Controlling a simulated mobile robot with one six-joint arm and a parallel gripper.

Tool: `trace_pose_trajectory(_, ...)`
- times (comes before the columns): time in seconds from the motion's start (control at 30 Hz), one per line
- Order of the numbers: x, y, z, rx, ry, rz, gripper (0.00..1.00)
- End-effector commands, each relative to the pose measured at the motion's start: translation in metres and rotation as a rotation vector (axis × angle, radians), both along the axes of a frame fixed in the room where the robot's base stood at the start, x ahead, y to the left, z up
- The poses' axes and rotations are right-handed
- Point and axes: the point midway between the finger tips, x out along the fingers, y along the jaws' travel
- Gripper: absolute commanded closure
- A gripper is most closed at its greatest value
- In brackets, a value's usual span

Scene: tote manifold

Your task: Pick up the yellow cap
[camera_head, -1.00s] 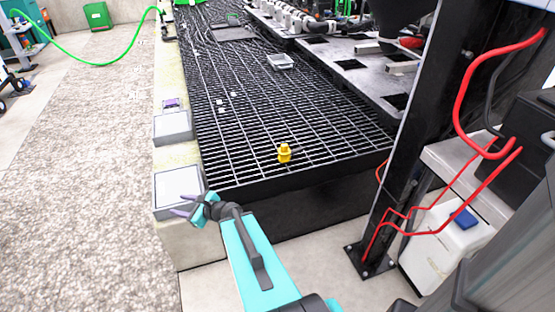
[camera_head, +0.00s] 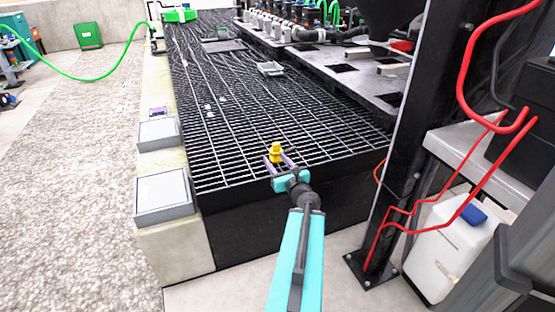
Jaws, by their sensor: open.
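The small yellow cap (camera_head: 276,149) stands upright on the black grating (camera_head: 225,160), close to its front edge. My gripper (camera_head: 279,160) is at the front edge of the grating, with its two fingers apart and pointing at the cap. The cap shows just beyond and between the fingertips. The lower part of the cap is partly hidden by the gripper. I cannot tell whether a finger touches it.
Two grey-lidded boxes (camera_head: 163,193) sit on the pale ledge left of the grating. A dark upright post (camera_head: 405,150) with red hoses stands at the right. A grey tray (camera_head: 270,69) lies farther back on the grating, and the grating around the cap is mostly clear.

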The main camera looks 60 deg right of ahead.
Motion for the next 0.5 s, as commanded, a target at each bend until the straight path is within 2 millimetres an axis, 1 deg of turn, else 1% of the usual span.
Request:
trace_pose_trajectory(0.03,-0.012,-0.008,-0.004,-0.005,-0.003,-0.02,0.55)
trace_pose_trajectory(0.1,-0.022,-0.015,-0.004,-0.008,-0.005,-0.037,0.55)
trace_pose_trajectory(0.2,-0.03,-0.021,-0.003,-0.01,-0.006,-0.05,0.55)
trace_pose_trajectory(0.5,-0.032,-0.022,-0.002,-0.011,-0.005,-0.053,0.55)
